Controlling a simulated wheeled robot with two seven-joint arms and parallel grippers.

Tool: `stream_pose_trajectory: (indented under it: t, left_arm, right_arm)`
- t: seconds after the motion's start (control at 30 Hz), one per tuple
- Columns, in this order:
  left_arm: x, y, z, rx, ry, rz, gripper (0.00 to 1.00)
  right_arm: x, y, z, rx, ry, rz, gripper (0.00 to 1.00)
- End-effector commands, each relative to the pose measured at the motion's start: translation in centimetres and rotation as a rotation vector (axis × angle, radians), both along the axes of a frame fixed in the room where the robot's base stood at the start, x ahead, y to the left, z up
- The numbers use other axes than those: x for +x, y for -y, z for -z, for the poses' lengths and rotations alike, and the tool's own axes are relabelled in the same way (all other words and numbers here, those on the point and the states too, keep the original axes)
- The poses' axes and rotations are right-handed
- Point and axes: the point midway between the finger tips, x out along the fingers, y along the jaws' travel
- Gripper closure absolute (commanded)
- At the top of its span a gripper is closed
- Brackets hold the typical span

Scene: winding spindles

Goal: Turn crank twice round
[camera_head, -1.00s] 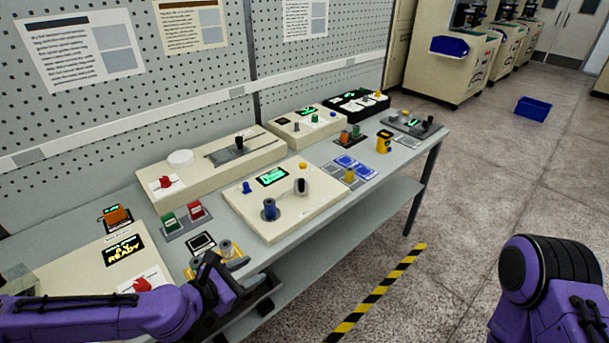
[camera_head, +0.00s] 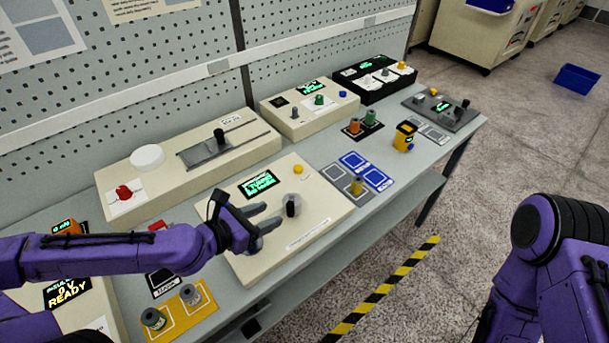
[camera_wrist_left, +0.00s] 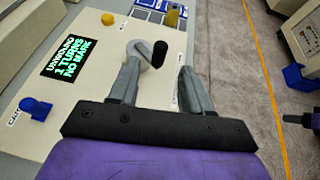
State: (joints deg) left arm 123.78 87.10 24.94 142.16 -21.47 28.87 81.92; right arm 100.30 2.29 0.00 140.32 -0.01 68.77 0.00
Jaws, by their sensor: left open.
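The crank (camera_head: 291,205) has an upright black handle on a pale hub, on a cream box (camera_head: 325,205) at the middle of the bench. In the left wrist view the black crank handle (camera_wrist_left: 159,58) stands between the open fingertips, and I cannot tell whether either finger touches it. My left gripper (camera_head: 279,215) reaches over the box from the left; its two grey fingers also show in the left wrist view (camera_wrist_left: 160,72). The box's display (camera_wrist_left: 70,58) reads "UNWOUND 1 TURNS NO MARK".
A blue knob (camera_wrist_left: 36,107) and a yellow button (camera_head: 298,169) are on the same box. A cream slider box (camera_head: 190,160) stands behind. Spools on a yellow mat (camera_head: 178,315) are at front left. A yellow spool (camera_head: 357,186) stands on blue-marked squares to the right.

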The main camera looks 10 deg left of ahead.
Motion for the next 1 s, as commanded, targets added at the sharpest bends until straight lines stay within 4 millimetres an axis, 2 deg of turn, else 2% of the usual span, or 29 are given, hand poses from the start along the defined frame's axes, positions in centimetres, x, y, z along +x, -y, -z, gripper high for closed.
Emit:
stream_pose_trajectory:
  t: [0.23,0.33,0.53,0.7,1.0]
  left_arm:
    - [0.2,0.5,0.8,0.008,0.005,0.001,0.52]
    - [1.5,1.4,1.5,0.006,0.006,0.005,0.52]
    - [5.2,3.3,2.8,0.007,-0.001,0.002,0.52]
    - [7.4,4.7,3.7,0.003,-0.001,0.003,0.52]
    - [8.3,5.2,4.1,0.0,0.0,0.0,0.52]
  right_arm:
    - [-0.1,0.0,1.1,0.0,-0.002,0.0,0.52]
    - [-0.1,0.0,2.2,0.0,-0.002,0.0,0.52]
    - [-0.1,0.0,2.0,0.0,-0.002,0.0,0.52]
    - [-0.1,0.0,1.6,0.0,-0.001,0.0,0.52]
    - [-0.1,0.0,1.5,0.0,-0.002,0.0,0.52]
